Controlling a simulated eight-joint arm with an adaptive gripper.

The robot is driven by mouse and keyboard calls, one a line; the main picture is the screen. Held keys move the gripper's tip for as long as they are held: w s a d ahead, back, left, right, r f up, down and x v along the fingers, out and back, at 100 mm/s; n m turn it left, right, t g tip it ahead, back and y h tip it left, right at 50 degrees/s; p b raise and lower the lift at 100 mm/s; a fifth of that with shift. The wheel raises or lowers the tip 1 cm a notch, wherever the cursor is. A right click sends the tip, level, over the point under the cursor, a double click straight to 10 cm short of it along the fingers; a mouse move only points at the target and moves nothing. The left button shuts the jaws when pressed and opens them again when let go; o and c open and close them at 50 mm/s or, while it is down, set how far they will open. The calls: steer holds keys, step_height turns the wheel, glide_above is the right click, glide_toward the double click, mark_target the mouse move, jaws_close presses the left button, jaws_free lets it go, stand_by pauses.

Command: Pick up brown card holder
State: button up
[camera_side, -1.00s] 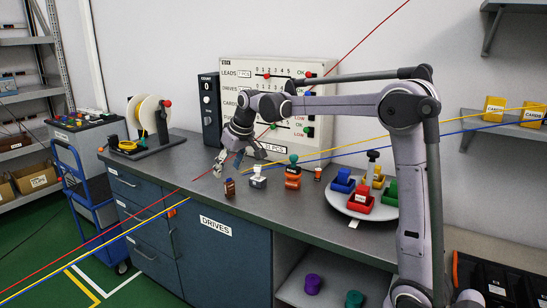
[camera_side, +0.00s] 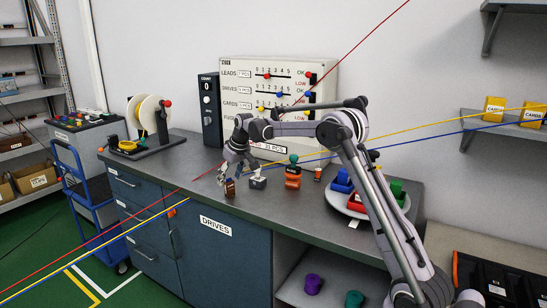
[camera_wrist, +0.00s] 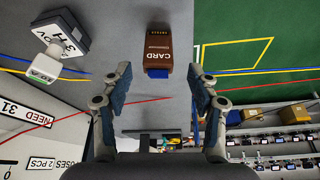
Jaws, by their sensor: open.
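The brown card holder (camera_side: 229,188) stands upright near the front edge of the grey worktop. In the wrist view the brown card holder (camera_wrist: 158,48) shows white CARD lettering and a blue part at its near end. My gripper (camera_side: 227,175) is just above it in the side view and partly overlaps it. In the wrist view my gripper (camera_wrist: 160,78) is open, with one finger on each side and the holder centred just beyond the fingertips. Clear gaps show between the holder and both fingers.
A white-and-dark stamp-like block (camera_side: 257,181) stands close to the right of the holder. An orange-and-black stamp with a green knob (camera_side: 293,172) is farther right. A turntable with coloured bins (camera_side: 355,207) is at the right. The worktop's front edge is close to the holder.

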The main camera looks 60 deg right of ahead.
mark_target(231, 182)
steer(key=shift+s+x, duration=0.2)
steer(key=shift+x, duration=1.1)
steer(key=shift+s+x, duration=0.2)
steer(key=shift+x, duration=1.15)
steer(key=shift+f, duration=0.1)
steer(key=c, duration=1)
